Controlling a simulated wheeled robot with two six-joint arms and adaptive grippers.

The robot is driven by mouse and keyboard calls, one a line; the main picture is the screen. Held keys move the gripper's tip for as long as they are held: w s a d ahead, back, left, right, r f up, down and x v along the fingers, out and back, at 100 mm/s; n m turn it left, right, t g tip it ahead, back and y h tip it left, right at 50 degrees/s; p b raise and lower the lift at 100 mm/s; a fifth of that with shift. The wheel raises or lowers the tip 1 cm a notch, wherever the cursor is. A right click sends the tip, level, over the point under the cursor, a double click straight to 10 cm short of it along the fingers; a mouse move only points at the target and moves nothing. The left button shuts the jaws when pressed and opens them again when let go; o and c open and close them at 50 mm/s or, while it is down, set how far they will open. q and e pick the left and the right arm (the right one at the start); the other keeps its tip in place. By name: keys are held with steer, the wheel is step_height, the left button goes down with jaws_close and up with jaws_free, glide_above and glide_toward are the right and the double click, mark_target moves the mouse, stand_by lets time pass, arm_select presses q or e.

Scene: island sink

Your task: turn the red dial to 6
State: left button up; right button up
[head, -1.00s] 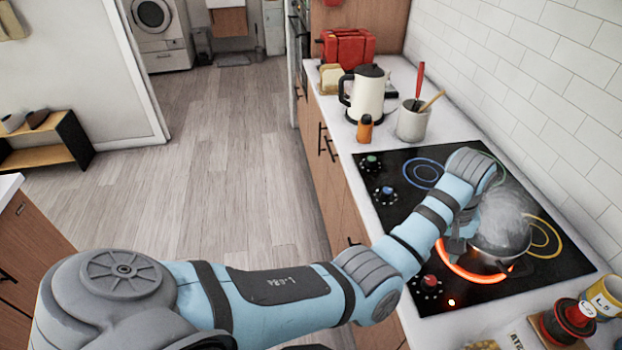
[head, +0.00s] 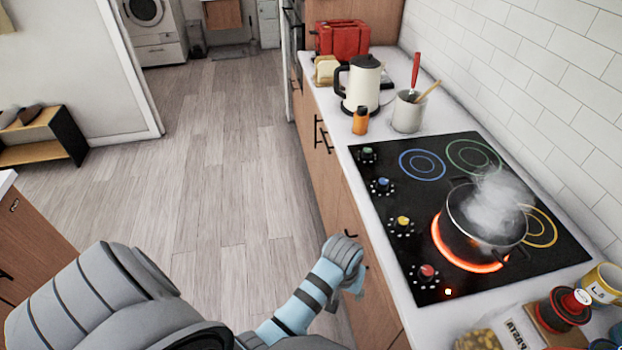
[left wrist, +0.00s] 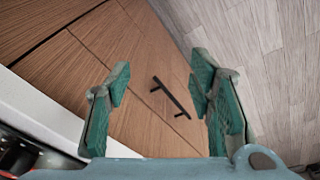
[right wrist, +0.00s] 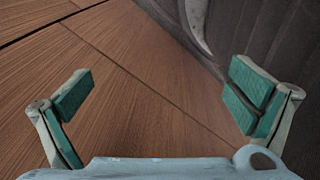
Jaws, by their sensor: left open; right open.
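The red dial (head: 426,272) is at the front corner of the black cooktop (head: 412,172) nearest me, with a small lit spot beside it. Its setting is too small to read. My left gripper (left wrist: 160,82) is open and empty, facing the wooden cabinet front. In the head view my left arm ends in front of the counter edge, lower than the cooktop and left of the red dial, apart from it; its fingers are mostly hidden there. My right gripper (right wrist: 165,95) is open and empty in front of a wooden panel, and is outside the head view.
A steaming pot (head: 455,206) stands on the glowing red burner (head: 447,251). Yellow (head: 403,222), blue (head: 382,186) and green (head: 367,154) dials line the cooktop's left edge. A pasta package (head: 512,330) and jars stand at the near right. A cabinet handle (left wrist: 170,97) protrudes below the counter.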

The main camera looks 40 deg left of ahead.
arm_select(q)
steer(key=s+a+f+m, duration=0.1)
steer(key=s+f, duration=0.3)
steer(key=f, duration=0.3)
steer(key=s+a+f+b, duration=0.1)
steer(key=s+a+f, duration=0.1)
steer(key=s+f, duration=0.2)
step_height(320, 180, down, 3)
steer(key=shift+s+a+r+m+b, duration=0.1)
steer(key=shift+s+a+m+b, duration=0.2)
steer(key=shift+m, duration=0.1)
